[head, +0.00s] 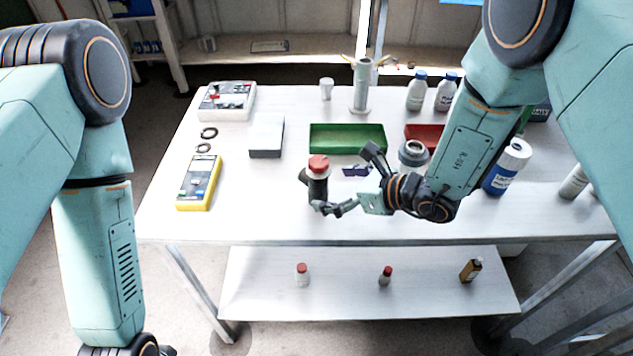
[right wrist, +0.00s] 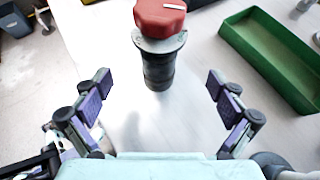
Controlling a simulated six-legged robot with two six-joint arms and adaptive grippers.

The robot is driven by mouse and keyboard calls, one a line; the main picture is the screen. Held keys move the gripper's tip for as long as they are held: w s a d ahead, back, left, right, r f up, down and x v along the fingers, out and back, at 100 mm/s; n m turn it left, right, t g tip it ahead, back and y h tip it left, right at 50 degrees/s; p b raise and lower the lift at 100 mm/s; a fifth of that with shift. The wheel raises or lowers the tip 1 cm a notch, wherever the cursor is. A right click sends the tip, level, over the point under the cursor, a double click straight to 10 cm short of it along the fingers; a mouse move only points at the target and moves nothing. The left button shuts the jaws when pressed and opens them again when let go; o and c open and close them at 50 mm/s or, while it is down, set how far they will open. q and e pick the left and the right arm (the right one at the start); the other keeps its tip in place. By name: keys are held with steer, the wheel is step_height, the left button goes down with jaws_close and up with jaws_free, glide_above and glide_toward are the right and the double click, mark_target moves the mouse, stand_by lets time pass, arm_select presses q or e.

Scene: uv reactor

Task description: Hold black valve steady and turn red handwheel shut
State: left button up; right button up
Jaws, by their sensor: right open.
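The black valve (head: 318,190) stands upright on the white table near its front edge. The red handwheel (head: 318,163) sits on top of it. In the right wrist view the black valve body (right wrist: 158,70) and the red handwheel (right wrist: 160,17) are straight ahead, between and beyond the fingertips. My right gripper (head: 355,180) is open beside the valve, on its right; it also shows in the right wrist view (right wrist: 160,88) with its fingers wide apart and nothing between them. My left gripper (head: 150,347) is only partly visible at the bottom left edge, away from the valve.
A green tray (head: 347,150) and a red tray (head: 425,131) lie behind the valve. A yellow meter (head: 199,184) and a grey box (head: 267,136) are to the left. The table front left of the valve is clear.

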mark_target(328, 188)
steer(key=b+x, duration=0.1)
steer(key=x, duration=0.2)
steer(key=shift+f+b, duration=0.15)
steer(key=shift+b, duration=0.15)
steer(key=shift+w+a+f, duration=0.2)
steer(key=shift+w+a, duration=0.15)
steer(key=shift+a, duration=0.1)
steer(key=shift+c, duration=0.4)
